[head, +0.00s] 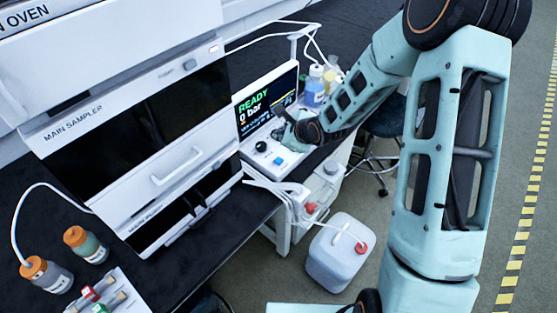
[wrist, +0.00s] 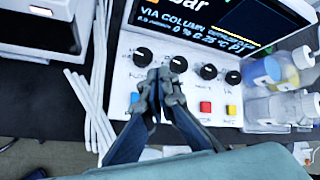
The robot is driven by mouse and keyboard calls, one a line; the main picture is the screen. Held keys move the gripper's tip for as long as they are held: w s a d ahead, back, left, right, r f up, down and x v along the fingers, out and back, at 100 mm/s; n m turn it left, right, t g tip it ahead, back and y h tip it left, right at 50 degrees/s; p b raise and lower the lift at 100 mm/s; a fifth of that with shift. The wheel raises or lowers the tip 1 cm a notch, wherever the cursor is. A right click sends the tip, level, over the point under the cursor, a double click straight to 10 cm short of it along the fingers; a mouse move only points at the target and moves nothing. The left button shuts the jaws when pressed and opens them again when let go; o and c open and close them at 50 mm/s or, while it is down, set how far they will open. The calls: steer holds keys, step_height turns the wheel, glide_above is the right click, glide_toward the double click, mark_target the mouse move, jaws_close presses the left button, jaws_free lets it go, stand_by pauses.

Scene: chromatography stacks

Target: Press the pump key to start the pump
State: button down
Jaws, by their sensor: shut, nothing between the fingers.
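A white control panel (wrist: 125,75) has a row of black knobs, with coloured keys below them. In the wrist view, a red key (wrist: 205,108) and a yellow key (wrist: 231,110) show to the right of my gripper (wrist: 166,80). My gripper is shut and empty, over the left half of the panel, and hides part of the key row. I cannot tell whether it touches the panel. In the head view, a blue key (head: 279,161) shows just in front of my gripper (head: 285,125). The key labels are too blurred to read surely. The display (head: 256,108) reads READY and bar.
Bottles in a clear tray (wrist: 290,105) stand right of the panel. White tubes (wrist: 98,75) run along its left. The main sampler (head: 125,140) stands left of it. A white canister (head: 338,255) is on the floor below.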

mark_target(280, 162)
steer(key=shift+f+b, duration=3.5)
steer(key=shift+f, duration=0.8)
steer(key=shift+f, duration=0.45)
steer(key=shift+f+b, duration=0.5)
steer(key=shift+b, duration=0.1)
steer(key=shift+r+p, duration=0.85)
steer(key=shift+r, duration=0.1)
step_height(280, 162, up, 5)
steer(key=p, duration=0.4)
